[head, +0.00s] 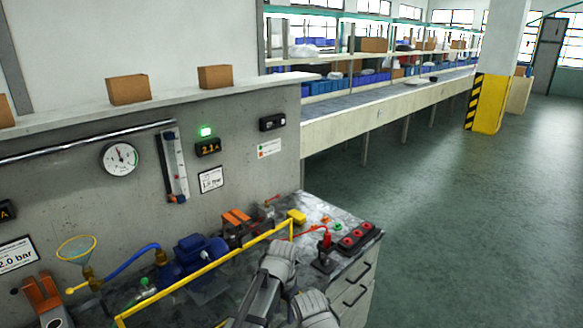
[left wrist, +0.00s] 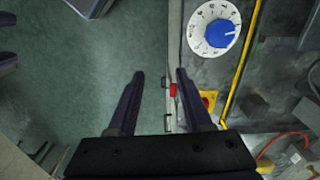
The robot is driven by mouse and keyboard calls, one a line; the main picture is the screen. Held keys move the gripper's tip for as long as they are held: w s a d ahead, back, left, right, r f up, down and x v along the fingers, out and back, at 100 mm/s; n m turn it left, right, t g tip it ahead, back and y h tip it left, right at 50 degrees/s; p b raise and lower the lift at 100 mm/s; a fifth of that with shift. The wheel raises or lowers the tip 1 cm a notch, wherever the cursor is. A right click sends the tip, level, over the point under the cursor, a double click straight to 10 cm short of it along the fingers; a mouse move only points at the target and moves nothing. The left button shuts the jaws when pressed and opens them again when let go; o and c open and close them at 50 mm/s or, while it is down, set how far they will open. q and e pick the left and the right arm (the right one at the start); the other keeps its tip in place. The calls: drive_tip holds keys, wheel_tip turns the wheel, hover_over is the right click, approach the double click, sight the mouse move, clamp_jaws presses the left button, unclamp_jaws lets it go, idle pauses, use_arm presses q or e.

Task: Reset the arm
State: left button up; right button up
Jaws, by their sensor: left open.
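My left gripper (left wrist: 160,74) is open in the left wrist view. Its two dark fingers are apart with nothing between them; the green floor and the bench edge show beyond. In the head view my grey arm links come up at the bottom middle, over the front of the pump bench (head: 318,210), and the fingers cannot be made out there. My right gripper is not seen.
A yellow rail (head: 205,270) runs along the bench front, before a blue pump (head: 200,250). A red-button box (head: 357,238) sits at the right end. A blue-knobbed dial (left wrist: 221,33) lies right of my fingers. Open floor (head: 450,220) is at right.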

use_arm(q)
drive_tip(key=s+a+n, duration=0.8)
drive_tip(key=s+a, duration=0.3)
drive_tip(key=a, duration=0.4)
drive_tip(key=s+d+m+y, duration=0.1)
drive_tip(key=s+d+m, duration=0.2)
drive_tip(key=d, duration=0.8)
drive_tip(key=shift+s+d+m, duration=0.15)
drive_tip(key=shift+s+m, duration=0.15)
drive_tip(key=shift+s, duration=0.8)
